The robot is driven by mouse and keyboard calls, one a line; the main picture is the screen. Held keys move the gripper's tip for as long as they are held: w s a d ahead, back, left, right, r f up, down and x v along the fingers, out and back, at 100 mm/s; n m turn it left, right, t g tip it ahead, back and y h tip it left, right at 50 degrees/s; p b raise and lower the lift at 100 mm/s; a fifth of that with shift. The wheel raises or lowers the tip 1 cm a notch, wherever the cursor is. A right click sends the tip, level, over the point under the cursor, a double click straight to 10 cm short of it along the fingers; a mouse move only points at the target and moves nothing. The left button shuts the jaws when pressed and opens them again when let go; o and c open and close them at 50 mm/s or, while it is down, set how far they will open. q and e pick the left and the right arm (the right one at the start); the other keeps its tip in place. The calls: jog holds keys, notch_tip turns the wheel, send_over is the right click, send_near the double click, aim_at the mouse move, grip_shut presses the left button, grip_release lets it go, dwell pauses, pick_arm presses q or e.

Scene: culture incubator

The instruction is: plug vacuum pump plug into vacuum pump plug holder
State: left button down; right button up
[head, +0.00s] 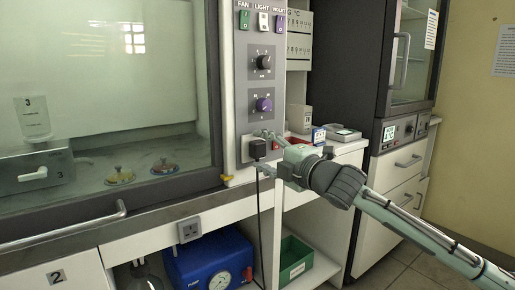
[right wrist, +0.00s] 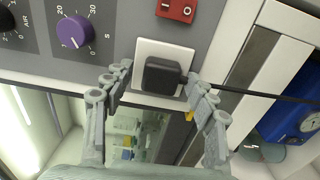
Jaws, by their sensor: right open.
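A black plug (head: 257,148) sits at the white socket plate on the grey control panel, with its black cable (head: 260,215) hanging down. In the right wrist view the plug (right wrist: 161,76) covers the middle of the white plate (right wrist: 178,48) and appears against it; its pins are hidden. My right gripper (head: 268,154) is open at the panel. In the right wrist view its fingers (right wrist: 158,76) stand on either side of the plug, with gaps visible. The blue vacuum pump (head: 208,265) stands on the shelf below. My left gripper is not in view.
A grey outlet (head: 189,230) is on the bench front, with nothing plugged in. Knobs and switches (head: 264,62) sit above the plug. A glass sash (head: 110,90) is left of the panel. A green bin (head: 294,261) stands beside the pump. Small devices (head: 342,133) rest on the right counter.

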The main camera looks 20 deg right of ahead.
jog(key=shift+p, duration=0.4)
dwell(0.3)
grip_shut()
dwell(0.4)
jog(key=shift+s+d+f, duration=0.1)
jog(key=shift+b+v, duration=0.5)
jog(key=shift+v, duration=2.35)
